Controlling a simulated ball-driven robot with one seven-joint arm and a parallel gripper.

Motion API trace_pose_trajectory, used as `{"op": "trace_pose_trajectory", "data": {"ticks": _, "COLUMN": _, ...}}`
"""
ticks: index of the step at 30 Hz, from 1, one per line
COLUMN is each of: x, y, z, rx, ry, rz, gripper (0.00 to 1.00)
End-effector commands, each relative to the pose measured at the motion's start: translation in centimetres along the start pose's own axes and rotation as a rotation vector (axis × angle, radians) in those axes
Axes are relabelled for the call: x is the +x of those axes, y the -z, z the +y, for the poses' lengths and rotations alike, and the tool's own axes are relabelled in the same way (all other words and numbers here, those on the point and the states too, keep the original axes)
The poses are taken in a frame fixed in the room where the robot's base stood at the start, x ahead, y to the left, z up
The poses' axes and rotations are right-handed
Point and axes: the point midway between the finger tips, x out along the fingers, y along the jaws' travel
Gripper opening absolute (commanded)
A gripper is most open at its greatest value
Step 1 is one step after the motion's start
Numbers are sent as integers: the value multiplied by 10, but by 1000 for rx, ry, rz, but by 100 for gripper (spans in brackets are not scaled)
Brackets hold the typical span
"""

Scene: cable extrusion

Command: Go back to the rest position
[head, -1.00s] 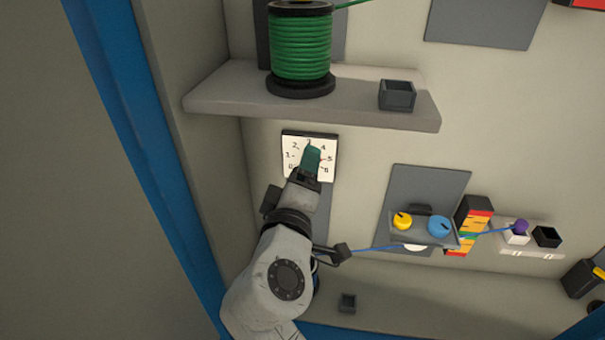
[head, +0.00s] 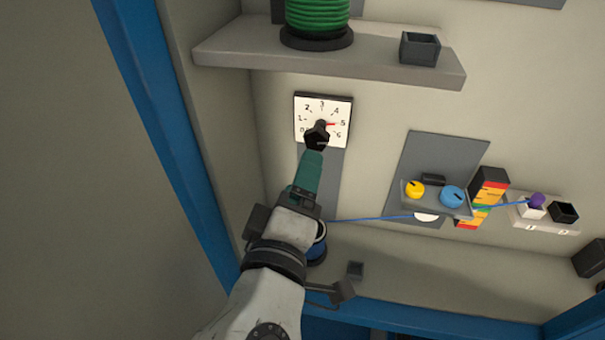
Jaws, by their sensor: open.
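My gripper (head: 314,155) has teal fingers and is open. It points up at the wall, just below the white dial (head: 309,134) with numbers along its arc. The dial's black knob (head: 318,134) shows just above the fingertips, and no object shows between them. The red pointer (head: 331,124) is near 5. From this angle I cannot tell how wide the gap to the knob is. My grey arm comes up from the bottom of the view.
A shelf (head: 400,72) with a green cable spool (head: 316,16) and a dark box (head: 419,48) juts out above the dial. A blue post (head: 165,130) stands left.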

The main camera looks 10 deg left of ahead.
Motion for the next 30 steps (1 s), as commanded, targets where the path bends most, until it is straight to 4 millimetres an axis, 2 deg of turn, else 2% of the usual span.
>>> {"op": "trace_pose_trajectory", "data": {"ticks": 12, "x": 0, "y": 0, "z": 0, "rx": 0, "ry": 0, "rz": 0, "gripper": 70}}
{"op": "trace_pose_trajectory", "data": {"ticks": 14, "x": 2, "y": -7, "z": -3, "rx": 8, "ry": 12, "rz": -15, "gripper": 70}}
{"op": "trace_pose_trajectory", "data": {"ticks": 16, "x": 7, "y": -25, "z": -10, "rx": 31, "ry": 47, "rz": -53, "gripper": 70}}
{"op": "trace_pose_trajectory", "data": {"ticks": 17, "x": 10, "y": -36, "z": -15, "rx": 45, "ry": 67, "rz": -76, "gripper": 70}}
{"op": "trace_pose_trajectory", "data": {"ticks": 20, "x": 16, "y": -89, "z": -38, "rx": 117, "ry": 166, "rz": -189, "gripper": 70}}
{"op": "trace_pose_trajectory", "data": {"ticks": 23, "x": 15, "y": -152, "z": -67, "rx": 212, "ry": 282, "rz": -330, "gripper": 70}}
{"op": "trace_pose_trajectory", "data": {"ticks": 24, "x": 11, "y": -178, "z": -78, "rx": 251, "ry": 326, "rz": -389, "gripper": 70}}
{"op": "trace_pose_trajectory", "data": {"ticks": 26, "x": 2, "y": -215, "z": -95, "rx": 315, "ry": 391, "rz": -478, "gripper": 70}}
{"op": "trace_pose_trajectory", "data": {"ticks": 30, "x": -35, "y": -296, "z": -132, "rx": 467, "ry": 534, "rz": -690, "gripper": 70}}
